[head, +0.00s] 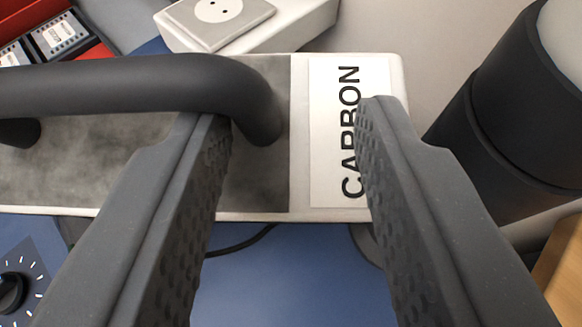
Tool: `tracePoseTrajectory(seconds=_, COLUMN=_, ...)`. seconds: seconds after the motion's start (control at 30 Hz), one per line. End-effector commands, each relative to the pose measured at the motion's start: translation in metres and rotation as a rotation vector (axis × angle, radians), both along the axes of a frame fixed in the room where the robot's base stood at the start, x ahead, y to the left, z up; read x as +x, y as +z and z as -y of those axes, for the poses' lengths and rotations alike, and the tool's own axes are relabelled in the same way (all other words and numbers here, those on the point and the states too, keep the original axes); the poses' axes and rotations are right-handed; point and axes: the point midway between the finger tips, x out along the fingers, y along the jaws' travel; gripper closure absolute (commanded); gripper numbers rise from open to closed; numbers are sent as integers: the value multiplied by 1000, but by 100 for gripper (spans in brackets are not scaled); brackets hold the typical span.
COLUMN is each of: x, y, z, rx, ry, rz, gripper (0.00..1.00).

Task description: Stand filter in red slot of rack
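The filter (85,165) lies as a flat white-edged block across the middle of the head view, with a grey mottled face. A white label on it reads "CARBON", and a thick black handle (130,84) arches over its left part. My gripper (297,112) is open, its two dark fingers spread wide. The left fingertip overlaps the handle near its right end and the right fingertip overlaps the label. I cannot tell whether either touches. Nothing is held between the fingers. No red slot of a rack can be made out.
A red holder (92,52) with small labelled items is at the top left. A white box with a socket (220,12) stands behind the filter. A black cylinder (525,100) is close on the right. A dial panel (22,275) is at lower left. The blue surface (290,285) in front holds a cable.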

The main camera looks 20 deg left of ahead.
Motion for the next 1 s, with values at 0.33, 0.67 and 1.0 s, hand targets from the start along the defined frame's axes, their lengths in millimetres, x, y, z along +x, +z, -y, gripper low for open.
tracePoseTrajectory(seconds=0.33, x=-37, y=25, z=17, rx=7, ry=-3, rz=12, gripper=66)
tracePoseTrajectory(seconds=0.67, x=-54, y=36, z=23, rx=8, ry=1, rz=18, gripper=66)
tracePoseTrajectory(seconds=1.0, x=-52, y=46, z=26, rx=0, ry=-11, rz=28, gripper=66)
